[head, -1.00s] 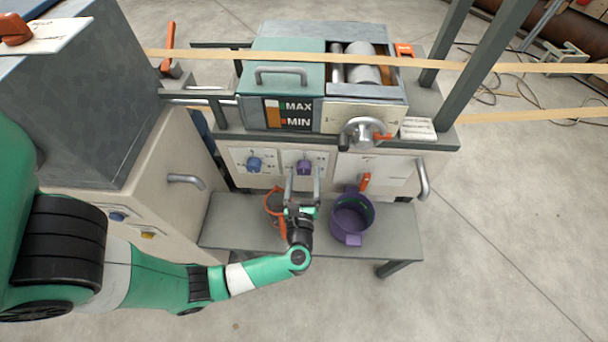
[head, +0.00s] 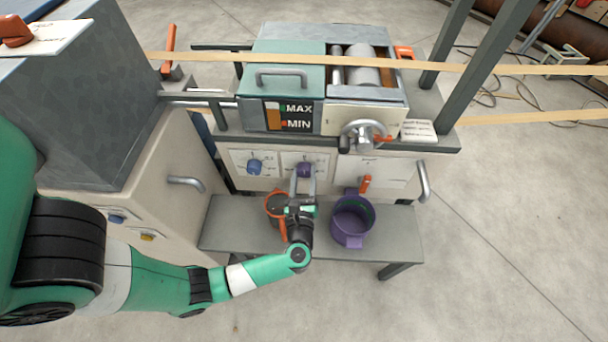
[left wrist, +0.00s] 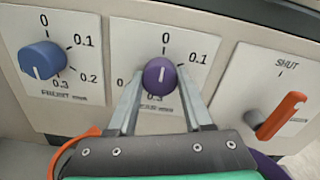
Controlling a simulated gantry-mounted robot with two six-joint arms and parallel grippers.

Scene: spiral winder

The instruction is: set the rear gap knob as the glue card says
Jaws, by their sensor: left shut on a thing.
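The rear gap knob (head: 304,170) is the purple one on the middle dial plate; it also shows in the left wrist view (left wrist: 160,75). Its white mark lies near the vertical below the printed 0; which end points is unclear. My left gripper (head: 303,180) is shut on this knob, one finger on each side. In the left wrist view the fingers hide part of the lower scale. A white card (head: 418,129) lies at the right of the machine top and another (head: 48,38) at upper left; their writing is too small to read. My right gripper is not in view.
The blue front knob (head: 254,167) is left of the rear dial. An orange lever (head: 365,183) beside SHUT is on its right. A purple pot (head: 353,222) and an orange-rimmed pot (head: 275,203) stand on the grey shelf (head: 395,240) below. A handwheel (head: 362,136) is above.

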